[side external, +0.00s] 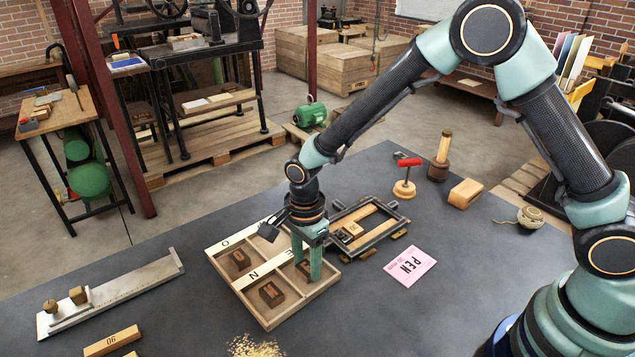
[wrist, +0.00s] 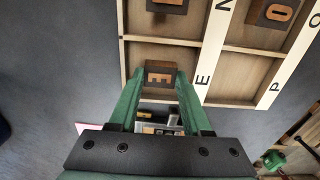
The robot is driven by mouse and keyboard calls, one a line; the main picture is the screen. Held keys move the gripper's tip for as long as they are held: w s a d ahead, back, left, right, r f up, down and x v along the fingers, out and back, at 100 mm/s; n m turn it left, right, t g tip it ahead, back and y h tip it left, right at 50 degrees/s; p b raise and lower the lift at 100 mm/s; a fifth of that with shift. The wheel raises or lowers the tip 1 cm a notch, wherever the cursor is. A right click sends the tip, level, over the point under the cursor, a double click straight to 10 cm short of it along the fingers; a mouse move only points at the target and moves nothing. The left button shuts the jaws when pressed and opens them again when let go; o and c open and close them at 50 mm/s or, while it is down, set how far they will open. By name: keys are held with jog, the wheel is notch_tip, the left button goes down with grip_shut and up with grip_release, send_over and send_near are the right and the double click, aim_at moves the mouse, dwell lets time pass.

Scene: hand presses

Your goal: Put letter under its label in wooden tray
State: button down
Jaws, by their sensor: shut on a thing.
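My gripper (side external: 306,264) is shut on the wooden letter block E (wrist: 160,72), one finger on each side of it. It holds the block low in the tray compartment beside the label E (wrist: 203,81); I cannot tell whether the block touches the floor. The wooden tray (side external: 262,322) lies on the dark table. Block N (side external: 271,293) sits in the compartment by label N (side external: 252,275). Block O (side external: 240,260) sits in the compartment by label O (side external: 225,241); it also shows in the wrist view (wrist: 276,12). The compartment by label P (wrist: 274,87) is empty.
A metal frame (side external: 383,237) with wooden pieces lies behind the tray. A red-handled tool (side external: 405,178), a mallet (side external: 440,158) and a wooden block (side external: 465,193) stand behind. A metal composing stick (side external: 120,293) lies left.

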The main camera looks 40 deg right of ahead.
aim_at(307, 267)
jog(key=shift+c, duration=1.8)
grip_release()
notch_tip(307, 267, up, 12)
jog(key=s+d+r+n+t, duration=0.2)
jog(key=s+d+r+n, duration=0.3)
jog(key=d+n, duration=0.3)
jog(key=s+d+r+n+t, duration=0.3)
jog(key=s+d+r+n, duration=0.3)
jog(key=d+n, duration=0.3)
jog(key=shift+r+t, duration=0.3)
